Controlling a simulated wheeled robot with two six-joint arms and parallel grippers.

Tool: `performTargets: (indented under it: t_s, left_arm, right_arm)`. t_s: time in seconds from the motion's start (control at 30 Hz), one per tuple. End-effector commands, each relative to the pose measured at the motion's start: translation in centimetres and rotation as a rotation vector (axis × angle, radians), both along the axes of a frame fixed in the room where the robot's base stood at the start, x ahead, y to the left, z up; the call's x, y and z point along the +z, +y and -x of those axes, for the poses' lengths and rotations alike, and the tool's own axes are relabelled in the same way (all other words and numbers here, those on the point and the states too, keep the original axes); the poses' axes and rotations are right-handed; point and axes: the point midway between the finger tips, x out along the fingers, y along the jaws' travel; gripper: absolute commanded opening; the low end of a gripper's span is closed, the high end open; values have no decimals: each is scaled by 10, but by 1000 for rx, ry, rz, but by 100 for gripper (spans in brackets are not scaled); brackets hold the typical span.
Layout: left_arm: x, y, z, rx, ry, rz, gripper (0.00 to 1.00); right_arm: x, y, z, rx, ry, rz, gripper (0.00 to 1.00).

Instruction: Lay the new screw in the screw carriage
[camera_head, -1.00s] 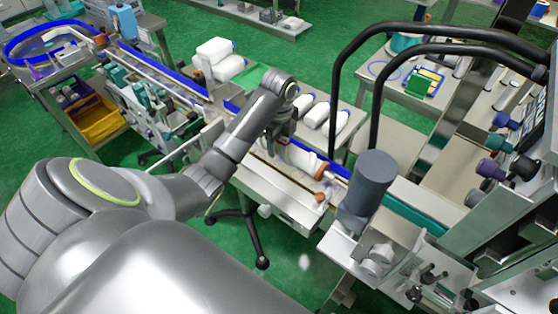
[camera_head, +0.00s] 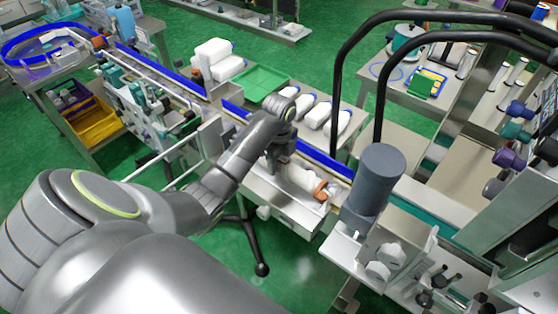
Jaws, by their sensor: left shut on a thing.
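My left gripper (camera_head: 277,168) points down over the conveyor's front side, its fingertips small and partly hidden by my own wrist. It is shut on a thick white piece (camera_head: 299,177), which looks like the new screw. The piece lies low over a pale metal bed (camera_head: 283,198), which seems to be the screw carriage. Orange parts (camera_head: 320,188) show at its right end. I cannot tell whether the piece rests on the bed or hangs just above it. My right gripper is not in view.
A blue-edged conveyor (camera_head: 318,158) runs behind the bed. A dark grey cylinder (camera_head: 373,180) stands close at the right, with black curved tubes (camera_head: 383,75) above. A green tray (camera_head: 262,82) and white bottles (camera_head: 318,114) sit on a table behind. Green floor (camera_head: 300,258) lies open in front.

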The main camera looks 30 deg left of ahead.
Motion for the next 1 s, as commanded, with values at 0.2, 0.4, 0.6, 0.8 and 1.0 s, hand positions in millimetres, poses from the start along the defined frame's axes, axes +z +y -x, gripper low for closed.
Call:
performTargets:
  t_s: [0.2, 0.4, 0.6, 0.8, 1.0]
  left_arm:
    - [-2, 0, 0, 0, 0, 0, 55]
    - [-2, 0, 0, 0, 0, 0, 70]
    - [-1, 0, 0, 0, 0, 0, 70]
    - [17, 0, -1, 0, -4, -1, 70]
    - [62, 0, 0, 1, 0, 0, 70]
  right_arm:
    - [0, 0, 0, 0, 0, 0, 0]
    - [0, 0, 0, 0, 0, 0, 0]
    - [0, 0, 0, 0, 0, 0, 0]
    - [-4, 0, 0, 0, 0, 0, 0]
    - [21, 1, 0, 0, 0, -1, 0]
